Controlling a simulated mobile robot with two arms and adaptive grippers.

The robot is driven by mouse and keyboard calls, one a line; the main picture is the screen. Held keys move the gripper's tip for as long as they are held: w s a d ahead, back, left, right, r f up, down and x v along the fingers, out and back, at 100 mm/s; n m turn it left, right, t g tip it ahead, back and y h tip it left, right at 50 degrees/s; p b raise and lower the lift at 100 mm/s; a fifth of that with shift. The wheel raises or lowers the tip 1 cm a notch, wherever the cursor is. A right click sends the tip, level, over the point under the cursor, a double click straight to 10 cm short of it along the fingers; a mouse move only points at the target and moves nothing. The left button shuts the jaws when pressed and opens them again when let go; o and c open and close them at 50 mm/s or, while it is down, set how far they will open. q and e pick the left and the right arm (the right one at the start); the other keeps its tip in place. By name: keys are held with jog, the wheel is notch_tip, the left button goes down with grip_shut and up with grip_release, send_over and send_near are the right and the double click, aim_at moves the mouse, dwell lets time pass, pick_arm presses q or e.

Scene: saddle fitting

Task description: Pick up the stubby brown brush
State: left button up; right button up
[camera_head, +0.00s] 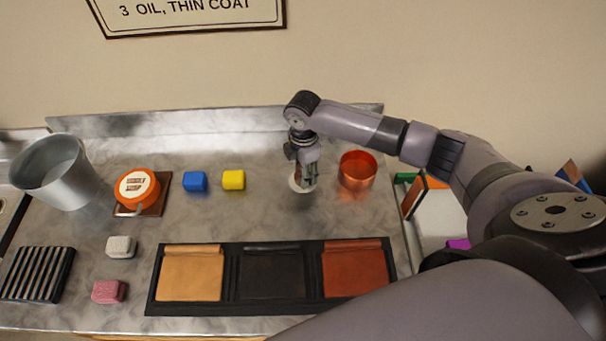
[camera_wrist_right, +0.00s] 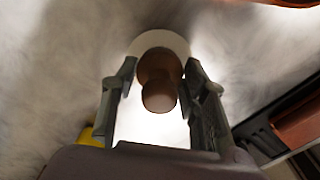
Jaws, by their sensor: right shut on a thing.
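The stubby brown brush (camera_wrist_right: 159,95) stands upright between the fingers of my right gripper (camera_wrist_right: 158,72) in the right wrist view. It has a round brown handle and a pale, wide round base. In the head view only the pale base of the brush (camera_head: 295,184) shows beside the fingers; the handle is hidden. My right gripper (camera_head: 308,181) points down and is shut on the brush. The base is at or close to the counter; I cannot tell whether it touches. My left gripper is not in view.
A copper cup (camera_head: 357,171) stands close right of the gripper. Yellow (camera_head: 233,180) and blue (camera_head: 195,182) blocks lie left. A black tray (camera_head: 232,275) with three leather panels lies in front. A metal bucket (camera_head: 55,172) and orange-lidded tin (camera_head: 137,187) stand far left.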

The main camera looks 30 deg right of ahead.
jog(key=c, duration=0.5)
notch_tip(320, 180, up, 20)
jog(key=b, duration=0.3)
jog(key=shift+b, duration=0.3)
jog(key=o, duration=0.6)
jog(key=c, duration=0.5)
